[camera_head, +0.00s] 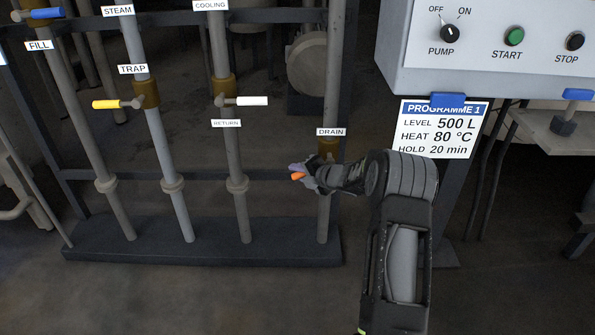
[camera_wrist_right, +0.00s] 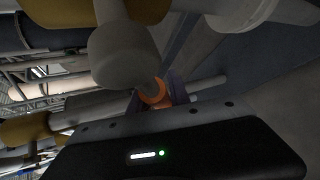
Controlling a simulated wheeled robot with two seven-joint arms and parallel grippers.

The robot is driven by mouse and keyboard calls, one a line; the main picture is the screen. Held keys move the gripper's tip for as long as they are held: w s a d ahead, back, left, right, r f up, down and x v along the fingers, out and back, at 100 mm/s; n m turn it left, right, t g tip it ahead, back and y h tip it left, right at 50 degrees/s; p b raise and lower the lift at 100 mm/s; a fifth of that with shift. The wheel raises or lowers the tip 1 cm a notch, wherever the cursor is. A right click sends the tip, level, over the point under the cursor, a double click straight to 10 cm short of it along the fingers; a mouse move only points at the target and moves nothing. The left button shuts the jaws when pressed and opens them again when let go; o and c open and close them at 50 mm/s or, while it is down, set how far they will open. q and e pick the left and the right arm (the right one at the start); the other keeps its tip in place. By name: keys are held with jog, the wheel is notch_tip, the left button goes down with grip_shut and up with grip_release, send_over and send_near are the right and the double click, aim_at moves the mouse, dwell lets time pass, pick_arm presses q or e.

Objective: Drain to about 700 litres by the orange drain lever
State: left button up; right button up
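The orange drain lever (camera_head: 298,177) is at the drain pipe (camera_head: 324,215), under the DRAIN label (camera_head: 331,132). Its end points left, and the rest is mostly hidden by my right gripper (camera_head: 302,172). In the right wrist view the orange of the lever (camera_wrist_right: 153,93) shows between the purple-tipped fingers, which look closed around it. The right arm reaches in from the lower right. My left gripper is not in view. No litre reading shows in either view.
A yellow TRAP lever (camera_head: 110,104), white RETURN lever (camera_head: 250,101) and blue FILL lever (camera_head: 42,13) are on neighbouring pipes. The control panel (camera_head: 480,70) has a PUMP knob (camera_head: 449,33). Below it, a programme card (camera_head: 437,130) reads 500 L.

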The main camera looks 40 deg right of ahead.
jog(key=o, duration=0.3)
jog(key=shift+o, duration=0.2)
jog(key=p+v, duration=0.2)
jog(key=v, duration=0.5)
jog(key=shift+s+r, duration=0.15)
jog(key=shift+s, duration=0.2)
